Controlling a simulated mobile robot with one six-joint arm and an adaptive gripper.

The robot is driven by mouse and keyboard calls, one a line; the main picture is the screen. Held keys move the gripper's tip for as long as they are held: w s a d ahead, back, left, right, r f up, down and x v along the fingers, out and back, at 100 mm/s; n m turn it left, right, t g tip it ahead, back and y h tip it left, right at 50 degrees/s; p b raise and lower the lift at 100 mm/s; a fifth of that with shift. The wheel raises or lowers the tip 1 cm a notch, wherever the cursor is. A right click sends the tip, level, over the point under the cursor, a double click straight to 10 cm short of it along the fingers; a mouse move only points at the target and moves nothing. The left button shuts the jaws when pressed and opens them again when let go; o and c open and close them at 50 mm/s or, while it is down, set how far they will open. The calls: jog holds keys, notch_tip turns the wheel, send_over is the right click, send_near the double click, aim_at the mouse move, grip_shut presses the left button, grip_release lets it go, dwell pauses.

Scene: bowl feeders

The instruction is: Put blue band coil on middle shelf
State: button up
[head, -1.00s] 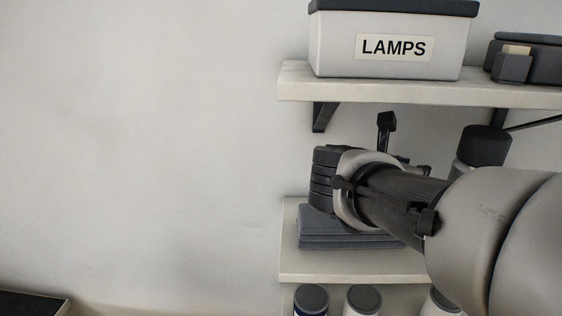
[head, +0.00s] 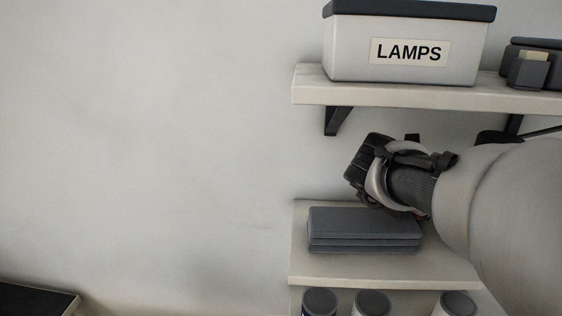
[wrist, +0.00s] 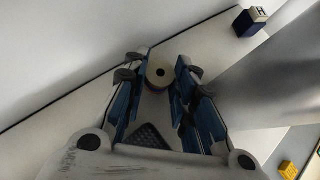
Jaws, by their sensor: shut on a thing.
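In the head view, my gripper (head: 372,166) is tilted above the middle shelf (head: 340,268), left of my arm; the coil is hidden there. A grey folded stack (head: 362,230) lies on that shelf below my gripper. My arm hides the shelf's right part.
The upper shelf (head: 400,94) is just above my gripper, with a LAMPS box (head: 350,58) and a dark case (head: 527,68) on it. A bracket (head: 336,120) hangs beneath. Several lidded jars (head: 371,303) stand below. The wall at left is clear.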

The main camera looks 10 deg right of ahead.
jog(key=shift+f, duration=0.1)
jog(key=o, duration=1)
jog(key=shift+o, duration=0.2)
jog(key=shift+a+r, duration=0.15)
jog(key=shift+r, duration=0.2)
jog(key=p+v, duration=0.3)
jog(key=v, duration=0.8)
jog(key=shift+s+a+r, duration=0.15)
jog(key=shift+s, duration=0.05)
